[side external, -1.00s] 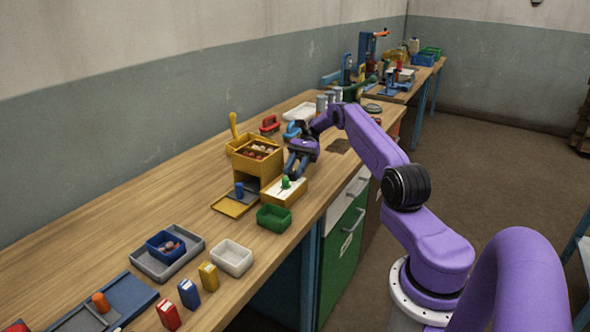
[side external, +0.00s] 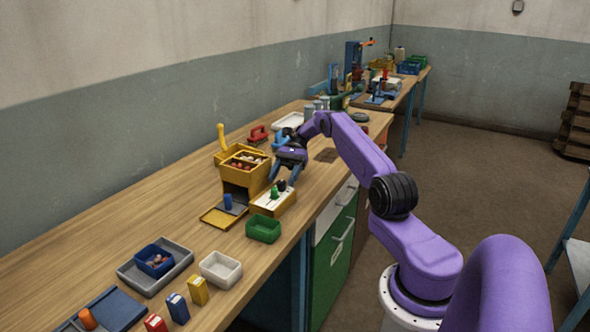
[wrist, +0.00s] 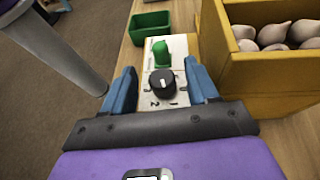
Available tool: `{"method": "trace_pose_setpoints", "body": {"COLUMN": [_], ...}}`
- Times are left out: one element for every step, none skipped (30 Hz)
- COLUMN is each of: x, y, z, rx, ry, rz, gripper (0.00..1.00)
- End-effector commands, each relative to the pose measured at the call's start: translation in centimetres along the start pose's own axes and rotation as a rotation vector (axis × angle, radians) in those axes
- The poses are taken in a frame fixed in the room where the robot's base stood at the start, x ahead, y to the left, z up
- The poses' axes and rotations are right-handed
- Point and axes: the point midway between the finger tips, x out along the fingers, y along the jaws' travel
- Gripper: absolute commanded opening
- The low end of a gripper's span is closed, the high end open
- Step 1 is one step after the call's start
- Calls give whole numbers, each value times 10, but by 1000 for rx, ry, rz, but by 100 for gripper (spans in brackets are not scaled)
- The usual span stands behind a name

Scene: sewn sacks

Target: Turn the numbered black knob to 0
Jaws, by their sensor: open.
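The black knob (wrist: 162,83) stands on the white top of a small yellow-sided box (side external: 272,203), with printed numbers around it. It shows a white pointer mark; which number it points to is hard to tell. The knob also shows as a small dark shape in the side view (side external: 282,185). A green knob (wrist: 161,53) stands beyond it on the same top. My gripper (wrist: 160,68) is open, its blue fingers on either side of the black knob with gaps on both sides. In the side view my gripper (side external: 285,177) is at the box's far end.
A yellow bin of pale rounded things (wrist: 275,72) stands close on the right in the wrist view. A green tray (side external: 263,229) sits in front of the box. A white tray (side external: 220,268) and a blue tray (side external: 154,262) are nearer. Bare wood lies left of them.

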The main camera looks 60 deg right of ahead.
Motion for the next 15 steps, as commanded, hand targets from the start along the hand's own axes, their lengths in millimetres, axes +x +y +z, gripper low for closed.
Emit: {"method": "trace_pose_setpoints", "body": {"x": [-3, -5, -8, -10, -10, -9, -9, -9, -8, -8, -8, -7, -7, -7, -7], "y": [0, 0, 0, 0, 2, 4, 5, 7, 9, 10, 12, 14, 16, 18, 20], "z": [7, 11, 18, 23, 25, 28, 31, 33, 37, 39, 42, 45, 48, 52, 56], "rx": [-2, -2, -3, -3, -1, 0, 1, 1, 1, 0, 0, 1, 0, 0, -1], "ry": [2, 2, 3, 3, 1, 0, 0, -1, 0, 0, 0, 0, 1, 0, 0], "rz": [-2, -2, -3, -3, -2, -2, -1, -1, -1, -1, -1, -1, -2, -1, -1], "gripper": [59, 59, 59, 59, 59, 59, 59, 59, 59, 59, 59, 59, 59, 59, 59]}}
